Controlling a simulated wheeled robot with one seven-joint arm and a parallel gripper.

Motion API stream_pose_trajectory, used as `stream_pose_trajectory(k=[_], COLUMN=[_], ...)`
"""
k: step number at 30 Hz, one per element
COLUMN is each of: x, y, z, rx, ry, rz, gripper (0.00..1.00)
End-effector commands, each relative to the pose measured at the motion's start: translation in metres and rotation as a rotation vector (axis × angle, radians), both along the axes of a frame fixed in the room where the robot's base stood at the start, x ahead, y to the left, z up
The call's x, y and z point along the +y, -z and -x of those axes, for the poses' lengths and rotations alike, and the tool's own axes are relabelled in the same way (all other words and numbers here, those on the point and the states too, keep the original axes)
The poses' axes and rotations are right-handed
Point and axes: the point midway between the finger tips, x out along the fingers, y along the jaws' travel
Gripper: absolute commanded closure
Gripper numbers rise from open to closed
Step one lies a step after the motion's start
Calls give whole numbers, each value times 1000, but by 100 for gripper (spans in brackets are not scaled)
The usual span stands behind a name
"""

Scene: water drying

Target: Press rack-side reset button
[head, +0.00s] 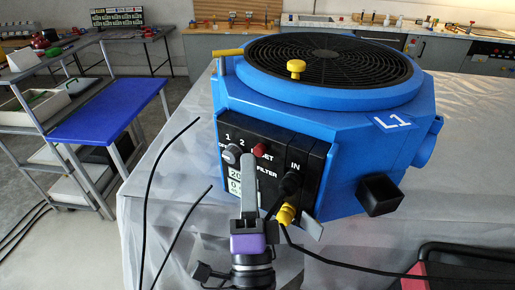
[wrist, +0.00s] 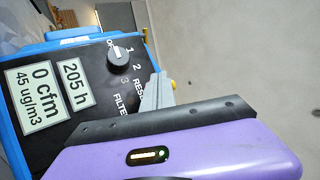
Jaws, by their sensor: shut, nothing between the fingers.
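A blue air machine (head: 365,165) with a round black grille stands on the covered table. My gripper (head: 248,160) is shut and empty in front of the panel. Its fingertips appear just left of and below the red button in the head view; I cannot tell whether they touch it. In the wrist view, my gripper (wrist: 157,90) covers part of the RESET lettering and the button is hidden. The knob (wrist: 118,60) appears to point near OFF.
A black cable plug (head: 290,182) and a yellow fitting (head: 285,214) sit right of my gripper. A black square part (head: 380,195) projects from the machine's side. Cables hang beside the table. A blue-topped bench (head: 110,110) stands at left, with open floor between.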

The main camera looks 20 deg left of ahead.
Motion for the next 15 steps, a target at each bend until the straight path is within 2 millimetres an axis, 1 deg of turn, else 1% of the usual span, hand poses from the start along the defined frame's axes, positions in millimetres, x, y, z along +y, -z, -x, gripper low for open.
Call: stream_pose_trajectory(k=[10,15], x=[1,3], y=[0,-1], z=[2,13], rx=[0,1], ry=[-1,-2], rz=[1,1], gripper=[100,100])
